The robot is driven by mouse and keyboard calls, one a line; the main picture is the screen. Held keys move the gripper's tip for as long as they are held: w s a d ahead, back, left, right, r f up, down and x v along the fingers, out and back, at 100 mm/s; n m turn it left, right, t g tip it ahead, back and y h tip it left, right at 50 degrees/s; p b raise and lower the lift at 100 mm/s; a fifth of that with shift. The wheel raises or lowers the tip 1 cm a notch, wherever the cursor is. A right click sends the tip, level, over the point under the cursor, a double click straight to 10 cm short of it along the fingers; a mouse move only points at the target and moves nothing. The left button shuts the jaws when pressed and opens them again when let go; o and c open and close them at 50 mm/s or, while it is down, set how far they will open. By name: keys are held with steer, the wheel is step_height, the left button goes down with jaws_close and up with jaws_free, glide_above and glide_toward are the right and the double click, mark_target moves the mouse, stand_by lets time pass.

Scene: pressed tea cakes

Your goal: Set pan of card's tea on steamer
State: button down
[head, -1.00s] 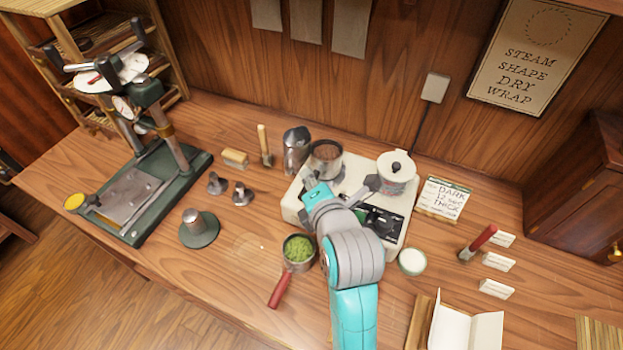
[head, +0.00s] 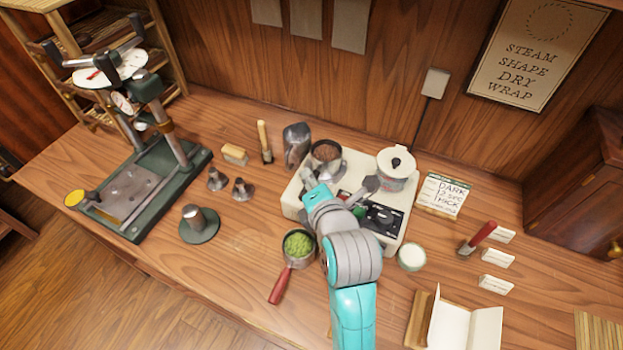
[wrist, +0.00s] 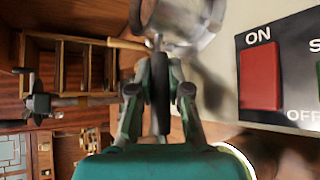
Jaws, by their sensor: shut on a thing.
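The card (head: 442,195) reads "DARK", a "12 sec" line and "THICK". The pan of dark brown tea (head: 326,151) is over the left part of the cream steamer (head: 295,205). I cannot tell whether it rests there or hangs just above. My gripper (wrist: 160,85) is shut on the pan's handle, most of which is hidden. The metal pan (wrist: 185,18) shows beyond the fingers in the wrist view. The steamer's red ON button (wrist: 260,80) is to the right of the gripper.
A pan of green tea (head: 298,244) with a red handle sits on the table in front of the steamer. A metal canister (head: 296,145) is close behind left. The press (head: 125,200) stands far left.

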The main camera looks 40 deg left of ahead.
steer(key=c, duration=1)
jaws_free()
steer(key=shift+c, duration=0.2)
steer(key=shift+f, duration=0.1)
steer(key=shift+d, duration=0.1)
steer(key=v, duration=1.2)
